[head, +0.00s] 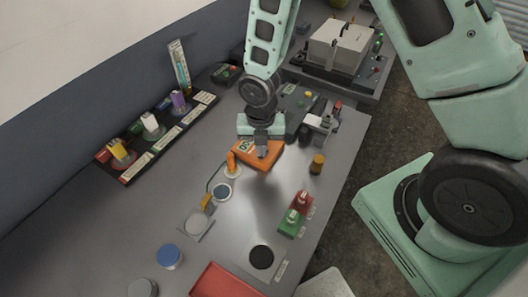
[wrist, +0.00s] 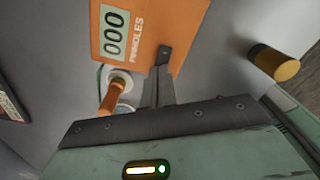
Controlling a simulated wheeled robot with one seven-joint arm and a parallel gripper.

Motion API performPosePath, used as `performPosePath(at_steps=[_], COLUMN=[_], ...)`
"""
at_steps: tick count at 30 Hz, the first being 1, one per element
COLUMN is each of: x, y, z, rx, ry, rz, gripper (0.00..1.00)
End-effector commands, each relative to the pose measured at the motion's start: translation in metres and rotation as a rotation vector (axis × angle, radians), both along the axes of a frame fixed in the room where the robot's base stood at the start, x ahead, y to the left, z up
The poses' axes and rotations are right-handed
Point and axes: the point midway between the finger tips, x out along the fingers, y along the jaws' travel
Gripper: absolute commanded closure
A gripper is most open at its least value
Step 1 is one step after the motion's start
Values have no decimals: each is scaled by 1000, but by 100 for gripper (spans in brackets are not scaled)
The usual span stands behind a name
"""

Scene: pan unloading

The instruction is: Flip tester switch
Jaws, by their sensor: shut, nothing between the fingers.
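The orange tester (head: 270,160) lies on the grey bench below my arm. In the wrist view the tester (wrist: 180,22) shows a pale display reading 000 and the word PINHOLES. My gripper (head: 262,151) is shut and empty, pointing down over the tester. In the wrist view its dark fingertips (wrist: 163,55) overlap the tester's lower edge; I cannot tell if they touch it. No switch can be clearly made out; it may be hidden behind the fingers. An orange-handled probe (wrist: 113,96) stands beside the tester, left of my fingers; it also shows in the head view (head: 231,162).
An amber-capped cylinder (head: 317,163) stands right of the tester. Red and green blocks (head: 291,222), a black disc (head: 261,257) and a red tray (head: 228,282) are nearer. A rack of coloured items (head: 150,137) lies left. The bench between is mostly clear.

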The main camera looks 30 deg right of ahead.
Motion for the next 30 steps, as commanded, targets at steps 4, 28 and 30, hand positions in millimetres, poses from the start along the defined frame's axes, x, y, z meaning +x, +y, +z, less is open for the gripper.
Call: performPosePath(at_steps=[4,28,30], x=[0,0,0], y=[0,0,0], z=[-3,34,39], rx=[0,0,1], ry=[0,-1,0], rz=[0,0,-1], gripper=[100,100,100])
